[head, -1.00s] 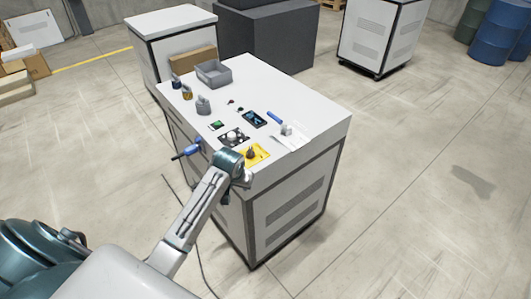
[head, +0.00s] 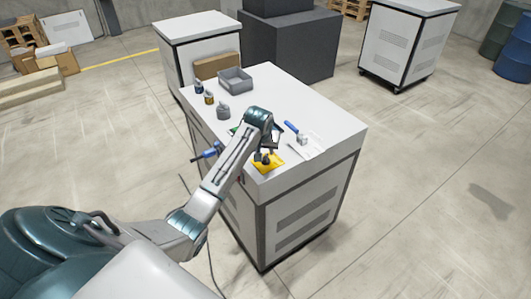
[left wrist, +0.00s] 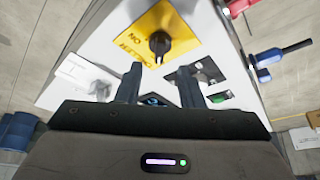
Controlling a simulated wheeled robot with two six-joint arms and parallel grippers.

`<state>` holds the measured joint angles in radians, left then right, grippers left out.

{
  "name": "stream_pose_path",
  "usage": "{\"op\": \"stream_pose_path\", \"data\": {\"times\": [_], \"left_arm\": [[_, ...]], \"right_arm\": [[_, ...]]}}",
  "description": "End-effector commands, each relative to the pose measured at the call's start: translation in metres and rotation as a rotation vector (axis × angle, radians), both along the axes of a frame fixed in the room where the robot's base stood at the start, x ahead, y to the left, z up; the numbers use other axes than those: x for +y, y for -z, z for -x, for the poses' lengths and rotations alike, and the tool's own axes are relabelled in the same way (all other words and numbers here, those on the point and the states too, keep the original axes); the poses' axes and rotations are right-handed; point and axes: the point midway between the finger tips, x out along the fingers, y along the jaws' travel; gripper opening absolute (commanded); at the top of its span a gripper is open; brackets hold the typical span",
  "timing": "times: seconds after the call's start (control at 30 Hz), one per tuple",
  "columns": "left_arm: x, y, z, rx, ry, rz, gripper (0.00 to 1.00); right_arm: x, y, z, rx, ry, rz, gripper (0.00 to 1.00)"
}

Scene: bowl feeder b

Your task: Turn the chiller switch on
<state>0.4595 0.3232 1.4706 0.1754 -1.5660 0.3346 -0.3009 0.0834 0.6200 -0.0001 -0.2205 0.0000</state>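The chiller switch is a black knob (left wrist: 159,43) on a yellow plate (left wrist: 172,20) with dark lettering that includes "CHILLER" and "ON". In the head view the yellow plate (head: 272,166) lies at the table's near edge. In the left wrist view the knob's narrow end points toward my fingers. My left gripper (left wrist: 160,84) is open and empty, with its two dark fingers apart. The knob lies beyond the fingertips, not between them. In the head view my left wrist hides much of the gripper. My right gripper is not in view.
On the white table (head: 325,117) are a grey bin (head: 235,80), a blue-handled tool (head: 291,127) and several small items at the left. A blue handle (head: 205,154) juts from the table's side. The table's far right part is clear.

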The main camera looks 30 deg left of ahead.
Motion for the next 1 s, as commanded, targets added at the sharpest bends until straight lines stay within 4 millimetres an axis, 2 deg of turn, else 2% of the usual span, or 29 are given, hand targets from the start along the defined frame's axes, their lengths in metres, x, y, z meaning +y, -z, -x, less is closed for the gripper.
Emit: {"op": "stream_pose_path", "data": {"times": [0.03,0.3,0.47,0.73,0.77,0.9,0.93,1.0], "left_arm": [[0.001,0.007,-0.003,0.005,-0.001,0.001,0.35],[0.006,0.042,-0.016,0.001,0.000,0.000,0.35],[0.008,0.050,-0.019,-0.001,0.000,0.000,0.35],[0.008,0.051,-0.020,-0.002,0.000,-0.001,0.35],[0.008,0.051,-0.020,-0.002,0.000,-0.001,0.31],[0.008,0.051,-0.020,-0.001,0.000,0.000,0.03],[0.008,0.051,-0.020,-0.001,0.000,0.000,0.00],[0.008,0.051,-0.020,-0.001,0.000,0.000,0.00]], "right_arm": [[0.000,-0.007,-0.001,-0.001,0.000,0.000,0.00],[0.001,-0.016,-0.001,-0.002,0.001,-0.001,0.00],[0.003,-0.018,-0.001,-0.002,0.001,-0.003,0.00],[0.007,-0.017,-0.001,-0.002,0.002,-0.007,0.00],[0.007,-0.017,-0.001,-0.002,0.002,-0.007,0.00],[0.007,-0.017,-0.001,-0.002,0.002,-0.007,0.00],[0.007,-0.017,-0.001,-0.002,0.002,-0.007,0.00],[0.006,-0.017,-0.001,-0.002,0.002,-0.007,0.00]]}}
